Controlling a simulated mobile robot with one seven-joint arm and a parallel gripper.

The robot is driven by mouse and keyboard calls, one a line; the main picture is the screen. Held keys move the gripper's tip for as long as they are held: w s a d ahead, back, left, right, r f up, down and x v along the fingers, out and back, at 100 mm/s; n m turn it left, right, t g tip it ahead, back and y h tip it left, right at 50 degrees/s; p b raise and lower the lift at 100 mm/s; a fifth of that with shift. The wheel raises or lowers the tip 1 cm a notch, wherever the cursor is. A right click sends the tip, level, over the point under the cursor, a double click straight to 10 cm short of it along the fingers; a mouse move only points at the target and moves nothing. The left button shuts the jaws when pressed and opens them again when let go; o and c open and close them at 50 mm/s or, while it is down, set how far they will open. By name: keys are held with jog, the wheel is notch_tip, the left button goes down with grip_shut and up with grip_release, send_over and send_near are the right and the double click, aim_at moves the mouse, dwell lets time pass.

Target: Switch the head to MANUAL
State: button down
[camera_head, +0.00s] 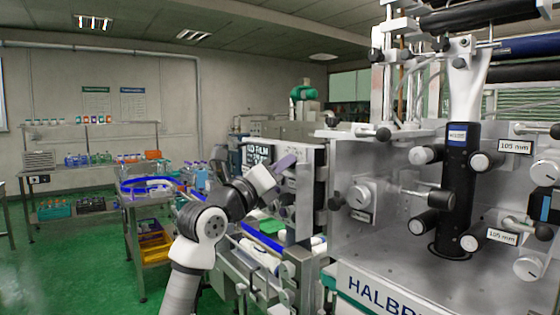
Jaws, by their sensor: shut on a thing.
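The applicator head (310,175) is a grey metal box on the left side of the large machine, with small dark controls on its left face. My gripper (284,176) reaches this face from the left and is shut on a small control there. The hand and the steep viewing angle hide most of that control, so its setting and any MANUAL mark cannot be read. A dark screen with white letters (257,155) shows behind my wrist.
The machine's large metal plate (385,245) with rollers and knobs fills the right side. A conveyor (255,255) with white items runs below my gripper. A steel trolley (150,200) and a shelf rack (90,160) stand at left. Green floor (75,270) is free at front left.

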jog(key=shift+r+n+y, duration=0.15)
jog(key=shift+n+y, duration=0.15)
jog(key=shift+n, duration=0.3)
jog(key=c, duration=1.2)
grip_release()
jog(key=b+v, duration=0.5)
jog(key=v, duration=0.9)
